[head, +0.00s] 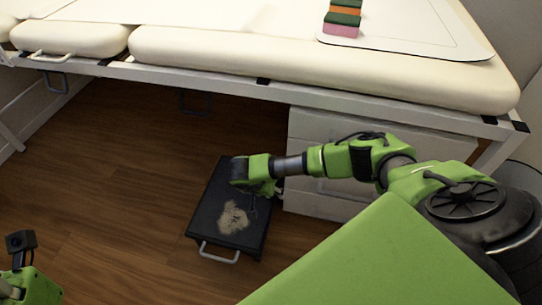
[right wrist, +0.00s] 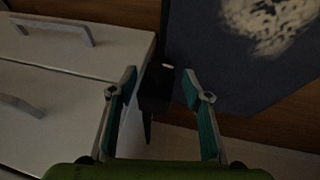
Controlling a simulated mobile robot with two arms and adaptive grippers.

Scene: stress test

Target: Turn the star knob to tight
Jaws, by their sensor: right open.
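I cannot make out a star knob clearly in either view. In the right wrist view, a small dark object (right wrist: 157,92) with a pale spot on top shows between my right gripper's fingers. It is too dark to tell whether it is the knob. My right gripper (right wrist: 158,78) is open, with a teal-lined finger on each side of that object, and I see no grip on it. In the head view, my right gripper (head: 254,205) hangs over the right part of a black step-like box. Only my left wrist shows at the bottom left; its fingers are out of frame.
The black box (head: 208,212) has a pale worn patch and a grey front handle, and stands on the wooden floor (head: 120,200). White drawers (head: 305,205) stand right beside it. A cream padded bed (head: 200,50) on a white frame is above. Floor on the left is clear.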

